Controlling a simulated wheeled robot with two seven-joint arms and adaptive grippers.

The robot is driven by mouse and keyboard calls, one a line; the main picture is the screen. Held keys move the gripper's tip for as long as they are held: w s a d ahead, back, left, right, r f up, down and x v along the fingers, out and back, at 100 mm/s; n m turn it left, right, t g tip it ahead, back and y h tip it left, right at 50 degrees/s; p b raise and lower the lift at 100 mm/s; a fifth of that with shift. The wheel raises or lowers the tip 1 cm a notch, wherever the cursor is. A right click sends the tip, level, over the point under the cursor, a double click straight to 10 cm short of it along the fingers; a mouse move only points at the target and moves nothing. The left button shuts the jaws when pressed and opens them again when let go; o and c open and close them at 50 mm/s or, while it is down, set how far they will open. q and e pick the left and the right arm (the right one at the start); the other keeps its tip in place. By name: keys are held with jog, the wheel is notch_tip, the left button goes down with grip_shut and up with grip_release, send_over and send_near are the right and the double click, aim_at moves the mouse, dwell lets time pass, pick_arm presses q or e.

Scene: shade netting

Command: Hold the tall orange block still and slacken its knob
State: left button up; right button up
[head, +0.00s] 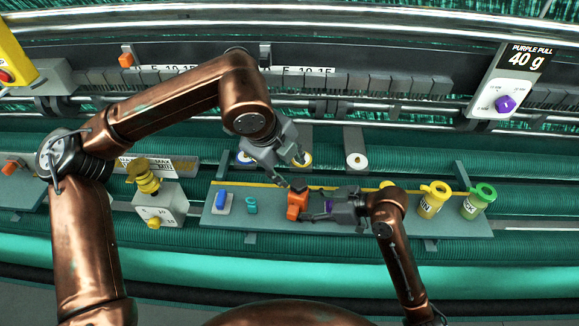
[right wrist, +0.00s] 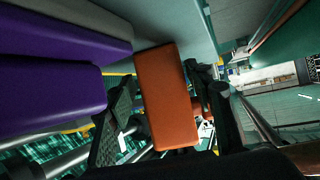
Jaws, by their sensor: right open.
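The tall orange block (head: 297,205) stands on the grey shelf, with a dark piece at its top in the head view; I cannot tell whether that is its knob. My right gripper (head: 312,208) reaches it from the right. In the right wrist view the orange block (right wrist: 167,100) lies between the two open fingers (right wrist: 160,115), with gaps visible beside it. A small red-orange part shows behind the right-hand finger. My left gripper (head: 293,170) hangs above and slightly left of the block, fingers apart and empty.
A blue block (head: 222,202) and a teal clip-like piece (head: 252,206) stand left on the shelf (head: 275,225). Yellow (head: 432,200) and green (head: 478,202) jars stand right. Large purple shapes (right wrist: 50,90) lie close beside my right gripper.

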grip_shut()
dwell(0.6)
dwell(0.7)
pick_arm(q)
jog(key=shift+o, duration=0.2)
